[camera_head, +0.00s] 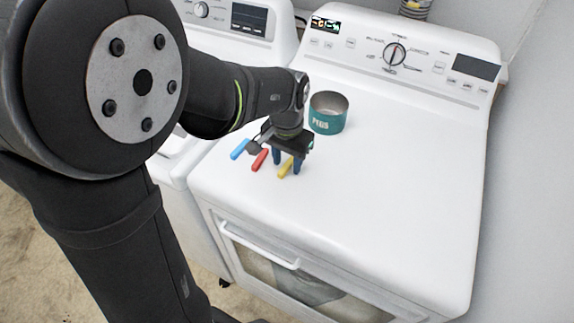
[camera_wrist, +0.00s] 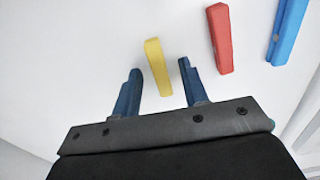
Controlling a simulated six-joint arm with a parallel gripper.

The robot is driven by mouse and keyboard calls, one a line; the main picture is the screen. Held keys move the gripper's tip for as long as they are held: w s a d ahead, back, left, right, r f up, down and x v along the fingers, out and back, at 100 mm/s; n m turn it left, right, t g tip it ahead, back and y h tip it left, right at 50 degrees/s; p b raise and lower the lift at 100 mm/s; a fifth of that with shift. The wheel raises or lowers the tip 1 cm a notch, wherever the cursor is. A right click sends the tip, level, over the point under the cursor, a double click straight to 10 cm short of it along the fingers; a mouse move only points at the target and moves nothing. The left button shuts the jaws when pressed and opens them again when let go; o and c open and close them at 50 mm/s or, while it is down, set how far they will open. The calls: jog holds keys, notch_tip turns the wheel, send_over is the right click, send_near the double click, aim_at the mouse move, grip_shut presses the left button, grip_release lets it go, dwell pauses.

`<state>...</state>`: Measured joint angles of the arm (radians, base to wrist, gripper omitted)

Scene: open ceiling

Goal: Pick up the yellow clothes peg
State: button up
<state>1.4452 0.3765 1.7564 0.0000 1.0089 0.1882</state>
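The yellow clothes peg (camera_head: 285,171) lies on the white top of the machine. In the wrist view the yellow peg (camera_wrist: 157,67) sits between the two blue fingers of my gripper (camera_wrist: 158,82), with a gap on each side. In the head view my gripper (camera_head: 287,163) points down at the peg and partly hides it. The fingers are apart and nothing is held. I cannot tell the exact height of the fingertips over the top.
A red peg (camera_head: 260,160) and a blue peg (camera_head: 239,149) lie to the left of the yellow one. A green cup marked PEGS (camera_head: 328,113) stands behind my gripper. The white machine top (camera_head: 400,190) is clear to the right. A control panel (camera_head: 405,55) rises at the back.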

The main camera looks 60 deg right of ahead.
grip_shut()
jog(key=shift+r, duration=0.15)
